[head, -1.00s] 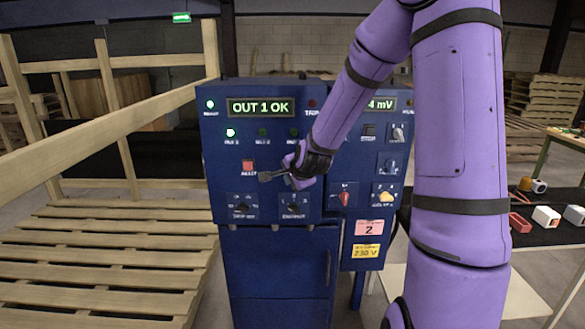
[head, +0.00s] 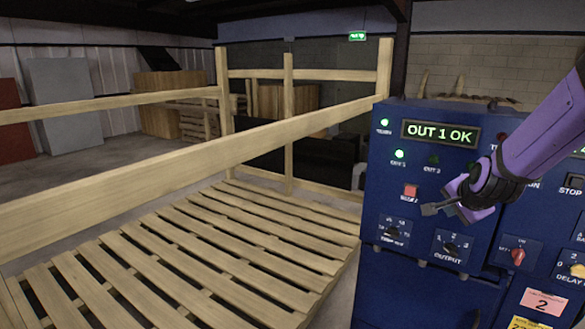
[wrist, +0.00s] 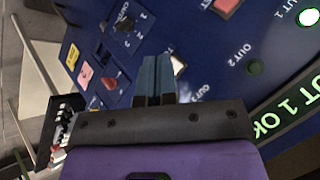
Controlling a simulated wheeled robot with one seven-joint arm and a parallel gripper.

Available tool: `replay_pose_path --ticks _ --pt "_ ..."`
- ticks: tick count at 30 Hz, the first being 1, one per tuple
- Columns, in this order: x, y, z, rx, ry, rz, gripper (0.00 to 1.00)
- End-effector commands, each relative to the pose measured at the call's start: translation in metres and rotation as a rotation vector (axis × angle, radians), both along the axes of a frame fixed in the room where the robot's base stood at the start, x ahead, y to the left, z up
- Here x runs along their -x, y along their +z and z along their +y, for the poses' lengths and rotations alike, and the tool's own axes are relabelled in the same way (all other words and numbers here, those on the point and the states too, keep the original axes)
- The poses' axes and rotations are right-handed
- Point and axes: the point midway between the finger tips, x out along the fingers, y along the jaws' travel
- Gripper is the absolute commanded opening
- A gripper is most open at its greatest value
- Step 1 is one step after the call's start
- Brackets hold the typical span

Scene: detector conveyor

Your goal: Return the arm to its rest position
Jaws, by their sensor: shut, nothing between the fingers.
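My gripper (head: 432,208) is shut and empty, in front of the blue control panel (head: 380,262) at the right of the head view. Its fingertips appear near the red button (head: 411,191) and above the output knob (head: 450,248). In the wrist view the shut fingers (wrist: 156,72) point at the panel face, and a pale button (wrist: 179,66) shows beside them. I cannot tell the exact gap to the panel. My purple arm comes in from the right edge. The panel display (head: 441,132) reads "OUT 1 OK", and the OUT 1 lamp (head: 399,154) is lit.
A wooden slatted platform (head: 190,262) with a wooden rail (head: 180,165) fills the left and middle. Grey cabinets (head: 65,104) stand at the far left on open floor. A red knob (head: 518,256) and labels are on the panel's right section.

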Motion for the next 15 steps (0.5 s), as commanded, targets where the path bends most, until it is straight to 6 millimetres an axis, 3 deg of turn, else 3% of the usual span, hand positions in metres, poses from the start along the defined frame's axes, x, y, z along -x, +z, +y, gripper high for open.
replay_pose_path --ticks 6,15 --pt "0.046 0.044 0.038 0.177 0.219 0.094 0.00" --pt "0.126 0.092 0.074 0.375 0.502 0.205 0.00"
